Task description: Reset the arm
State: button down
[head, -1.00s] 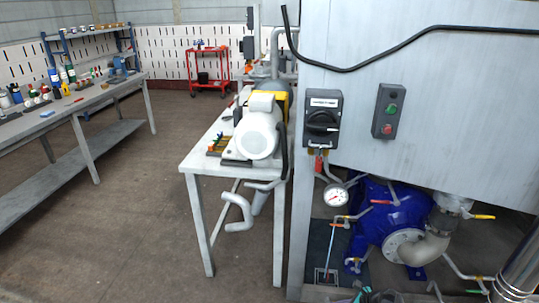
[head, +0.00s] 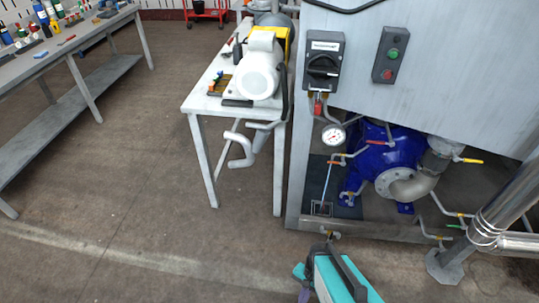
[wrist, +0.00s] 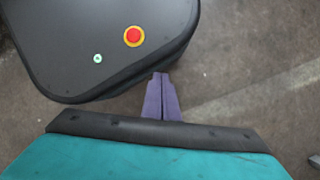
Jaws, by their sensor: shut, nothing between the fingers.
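My gripper (wrist: 161,98) shows in the wrist view as two purple fingers pressed together, with nothing between them. The rest of the arm is cut off by the frame. The gripper touches nothing that I can see.
A white table (head: 205,105) with a white motor (head: 258,75) stands ahead. To its right is a grey cabinet (head: 440,60) with a blue pump (head: 390,150) and pipes. A long workbench (head: 85,45) is at left. The floor between is clear.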

jog(key=s+d+n, duration=0.1)
jog(key=n, duration=0.1)
jog(key=s+d+n+h, duration=0.1)
jog(key=d+n, duration=0.1)
jog(key=n, duration=0.1)
jog(key=s+d+r+n+g+h, duration=0.1)
jog(key=n, duration=0.1)
jog(key=shift+d+n, duration=0.4)
jog(key=c, duration=1.8)
grip_release()
jog(key=shift+o, duration=0.2)
jog(key=shift+a, duration=0.2)
